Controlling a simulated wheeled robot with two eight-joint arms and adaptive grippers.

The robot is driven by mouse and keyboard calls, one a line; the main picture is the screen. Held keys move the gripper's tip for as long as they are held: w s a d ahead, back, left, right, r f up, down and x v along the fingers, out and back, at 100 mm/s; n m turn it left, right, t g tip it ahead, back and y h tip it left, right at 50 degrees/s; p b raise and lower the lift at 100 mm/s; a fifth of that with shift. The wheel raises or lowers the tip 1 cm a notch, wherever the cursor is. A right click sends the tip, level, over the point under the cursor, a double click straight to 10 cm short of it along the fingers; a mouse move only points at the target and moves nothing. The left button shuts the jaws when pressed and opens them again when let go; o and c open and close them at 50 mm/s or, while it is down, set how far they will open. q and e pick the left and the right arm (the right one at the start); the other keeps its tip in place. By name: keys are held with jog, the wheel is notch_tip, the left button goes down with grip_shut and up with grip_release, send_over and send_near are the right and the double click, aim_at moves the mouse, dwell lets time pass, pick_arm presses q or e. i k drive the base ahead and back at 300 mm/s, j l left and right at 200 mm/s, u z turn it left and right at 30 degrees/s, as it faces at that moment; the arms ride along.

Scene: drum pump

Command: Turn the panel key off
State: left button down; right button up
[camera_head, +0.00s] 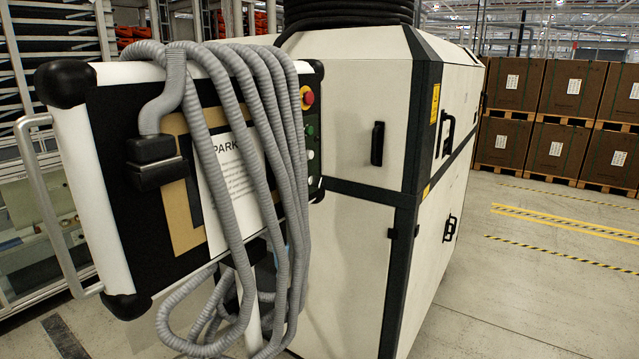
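A control panel with a dark face and white edge (95,185) stands at the left, with black rounded corners. On its right-hand part are a red button (307,97) on a yellow base, a green button (309,130) and a small pale control (310,154). I cannot make out a panel key; grey hose loops cover much of the face. Neither of my grippers is in view.
A grey ribbed hose (228,90) hangs over the panel, with a black connector (155,163) at its end. A large white cabinet (350,85) stands behind it. Stacked brown boxes (572,88) are at the back right. The floor (530,275) at the right is clear.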

aim_at(314, 181)
jog(key=i+l+z, duration=0.1)
jog(key=i+l, duration=0.15)
jog(key=l, duration=0.2)
jog(key=i+l+z, duration=0.1)
jog(key=i+l, duration=0.15)
jog(key=l, duration=0.2)
jog(key=i+l+z, duration=0.1)
jog(key=i+l, duration=0.15)
jog(key=l, duration=0.15)
